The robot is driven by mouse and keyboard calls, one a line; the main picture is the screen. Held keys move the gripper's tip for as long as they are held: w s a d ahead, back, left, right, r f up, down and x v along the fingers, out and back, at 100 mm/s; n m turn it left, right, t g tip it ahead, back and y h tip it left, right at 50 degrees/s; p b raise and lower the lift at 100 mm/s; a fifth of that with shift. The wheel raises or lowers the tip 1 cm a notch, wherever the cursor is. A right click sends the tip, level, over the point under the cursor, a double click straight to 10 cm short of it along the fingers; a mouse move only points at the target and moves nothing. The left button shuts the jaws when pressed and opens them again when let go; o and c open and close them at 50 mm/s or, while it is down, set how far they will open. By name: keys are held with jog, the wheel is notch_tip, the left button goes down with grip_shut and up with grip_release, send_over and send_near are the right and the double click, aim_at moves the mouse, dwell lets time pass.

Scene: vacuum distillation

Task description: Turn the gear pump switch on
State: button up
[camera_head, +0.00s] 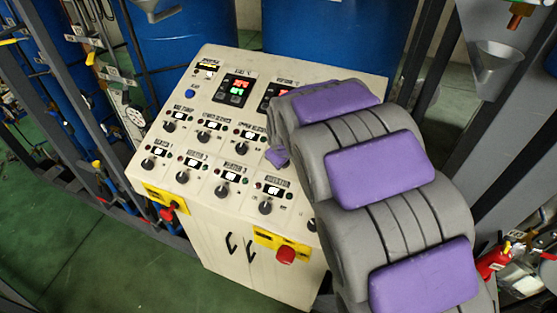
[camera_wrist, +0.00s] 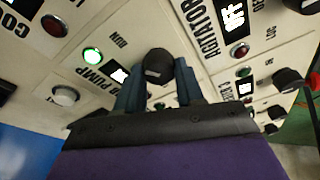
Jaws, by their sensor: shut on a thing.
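In the wrist view, a black rotary knob (camera_wrist: 158,66) on the cream control panel sits between the two dark teal fingers of my gripper (camera_wrist: 159,84). The fingers are closed on its sides. A partly covered label reading "PUMP" and a small white display (camera_wrist: 118,76) are just left of it. A green lamp (camera_wrist: 92,56) marked "RUN" glows beside that label. In the head view, my grey and purple arm covers the right part of the control panel (camera_head: 212,235), so the held knob and the fingertips are hidden there.
Other black knobs stand close by, such as one at the wrist view's right (camera_wrist: 290,80), with lamps and displays between. Red emergency buttons (camera_head: 286,255) project from the panel front.

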jog(key=shift+s+d+f+m, duration=0.15)
jog(key=shift+s+f+m, duration=0.1)
jog(key=shift+m, duration=0.25)
jog(key=o, duration=1)
jog(key=shift+d+r, duration=0.15)
jog(key=shift+w, duration=0.1)
jog(key=shift+a+r, duration=0.25)
jog(key=v, duration=1.6)
jog(key=shift+s+d+r+b, duration=0.15)
jog(key=shift+s+r+b, duration=0.15)
jog(key=shift+b, duration=0.1)
